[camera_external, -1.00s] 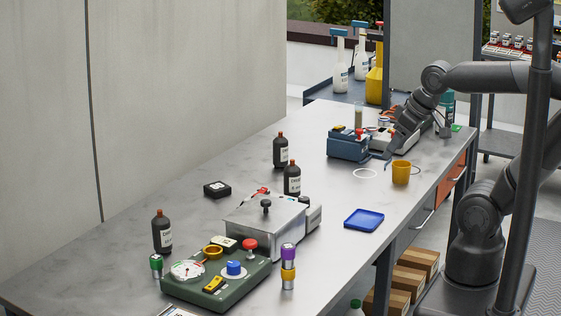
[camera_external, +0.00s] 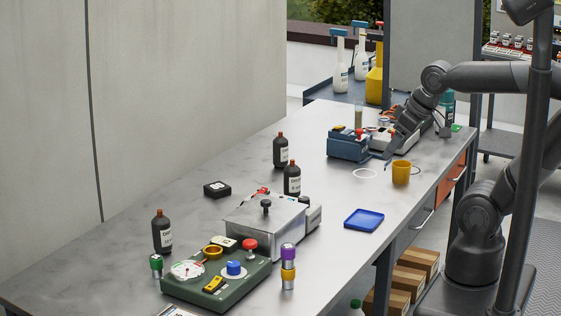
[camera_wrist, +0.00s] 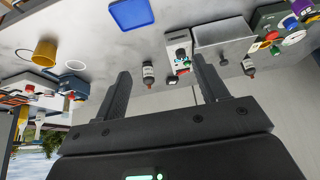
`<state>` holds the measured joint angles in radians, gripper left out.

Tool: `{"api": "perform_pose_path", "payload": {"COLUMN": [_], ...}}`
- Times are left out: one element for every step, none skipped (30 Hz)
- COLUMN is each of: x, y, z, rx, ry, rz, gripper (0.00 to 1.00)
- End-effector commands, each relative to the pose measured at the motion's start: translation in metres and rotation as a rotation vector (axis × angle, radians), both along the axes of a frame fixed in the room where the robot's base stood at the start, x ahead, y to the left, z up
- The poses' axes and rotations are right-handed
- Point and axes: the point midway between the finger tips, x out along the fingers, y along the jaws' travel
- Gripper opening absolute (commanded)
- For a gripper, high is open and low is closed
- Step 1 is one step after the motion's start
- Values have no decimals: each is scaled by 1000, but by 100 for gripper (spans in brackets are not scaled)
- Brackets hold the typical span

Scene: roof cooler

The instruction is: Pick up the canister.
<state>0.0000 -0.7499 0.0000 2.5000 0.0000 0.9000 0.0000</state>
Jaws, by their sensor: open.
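I cannot tell which object is the canister. A teal cylinder (camera_external: 447,104) stands at the far end of the bench, partly hidden behind my arm. A small purple-and-yellow cylinder (camera_external: 288,268) stands at the near end beside the green panel box. A purple top also shows at the upper right of the wrist view (camera_wrist: 303,8). My gripper (camera_external: 388,160) is over the far part of the bench, beside the blue box. In the wrist view its two fingers (camera_wrist: 161,67) are apart with nothing held; a dark bottle shows beyond them.
An orange mug (camera_external: 401,173), white ring (camera_external: 365,173) and blue tray (camera_external: 364,220) lie near my gripper. A blue box (camera_external: 348,147) stands just left. Dark bottles (camera_external: 280,151), a metal box (camera_external: 265,225) and a green panel box (camera_external: 222,290) stand nearer. The bench's far left is bare.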

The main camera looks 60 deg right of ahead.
Motion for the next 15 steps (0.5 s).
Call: {"api": "perform_pose_path", "payload": {"x": [0, 0, 0, 0, 0, 0, 1, 2, 5, 8, 13, 20, 27, 35, 47], "y": [0, 0, 0, 0, 0, 0, 0, 0, 1, 2, 4, 6, 8, 10, 14], "z": [0, 0, 0, 0, 0, 0, 0, 1, 3, 5, 7, 11, 14, 18, 23], "rx": [0, 0, 0, 0, 0, 0, 0, 0, -1, -2, -3, -5, -7, -8, -11], "ry": [0, 0, 0, 0, 0, 0, 0, 0, 1, 2, 5, 6, 9, 11, 15], "rz": [0, 0, 0, 0, 0, 0, 1, 2, 6, 10, 16, 24, 32, 41, 55], "gripper": [68, 68, 68, 68, 68, 68, 68, 68, 68, 68, 68, 68, 68, 68, 68]}}
